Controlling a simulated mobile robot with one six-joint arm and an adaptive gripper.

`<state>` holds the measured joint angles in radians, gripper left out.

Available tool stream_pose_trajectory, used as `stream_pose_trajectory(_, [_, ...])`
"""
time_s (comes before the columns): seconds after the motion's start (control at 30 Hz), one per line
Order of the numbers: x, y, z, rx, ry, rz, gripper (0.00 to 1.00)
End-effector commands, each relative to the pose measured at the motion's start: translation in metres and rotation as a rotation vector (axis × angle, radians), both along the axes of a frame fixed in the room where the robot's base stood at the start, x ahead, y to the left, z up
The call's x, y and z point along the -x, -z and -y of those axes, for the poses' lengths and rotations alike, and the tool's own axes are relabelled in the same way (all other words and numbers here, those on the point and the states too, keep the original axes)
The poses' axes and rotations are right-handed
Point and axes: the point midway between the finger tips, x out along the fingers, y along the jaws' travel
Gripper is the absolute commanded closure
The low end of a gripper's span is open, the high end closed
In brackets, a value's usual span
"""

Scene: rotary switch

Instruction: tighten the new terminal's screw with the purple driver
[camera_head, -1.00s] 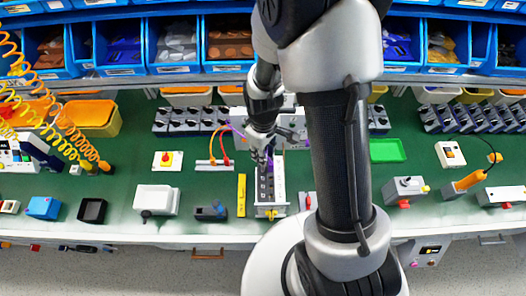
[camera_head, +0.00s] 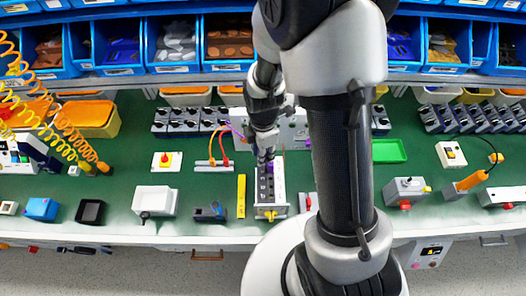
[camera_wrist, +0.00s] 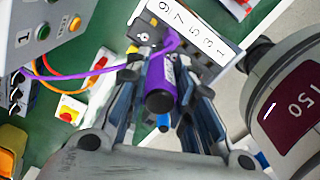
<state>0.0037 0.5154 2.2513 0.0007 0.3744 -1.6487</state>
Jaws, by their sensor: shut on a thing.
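The purple driver (camera_wrist: 158,80) is held between the fingers of my gripper (camera_wrist: 165,68) in the wrist view, its handle end towards the camera. In the head view my gripper (camera_head: 266,153) is over the far end of the terminal strip (camera_head: 265,198). The wrist view shows the strip (camera_wrist: 200,25) with the numbers 9, 7, 5, 3, 1. The driver's tip is hidden behind its handle, so I cannot tell whether it touches a screw. A purple wire (camera_wrist: 95,75) runs from the left to the strip near the driver.
A yellow bar (camera_head: 241,195) lies left of the strip. A grey box with lamps and a knob (camera_wrist: 45,30) stands close by, with orange wires (camera_wrist: 85,75). A green tray (camera_head: 388,151) stands right of my arm.

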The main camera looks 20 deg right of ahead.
Motion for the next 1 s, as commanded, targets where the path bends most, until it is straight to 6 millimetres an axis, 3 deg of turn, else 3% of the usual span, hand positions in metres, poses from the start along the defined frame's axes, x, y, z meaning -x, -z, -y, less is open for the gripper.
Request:
stream_pose_trajectory(0.4, [-0.0006, 0.0003, -0.0003, 0.0, -0.589, 0.0, 1.0])
stream_pose_trajectory(0.67, [-0.0009, 0.0001, -0.0006, 0.0, -0.756, 0.0, 1.0])
stream_pose_trajectory(1.0, [-0.0017, 0.0001, -0.0012, 0.001, -1.27, 0.001, 1.0])
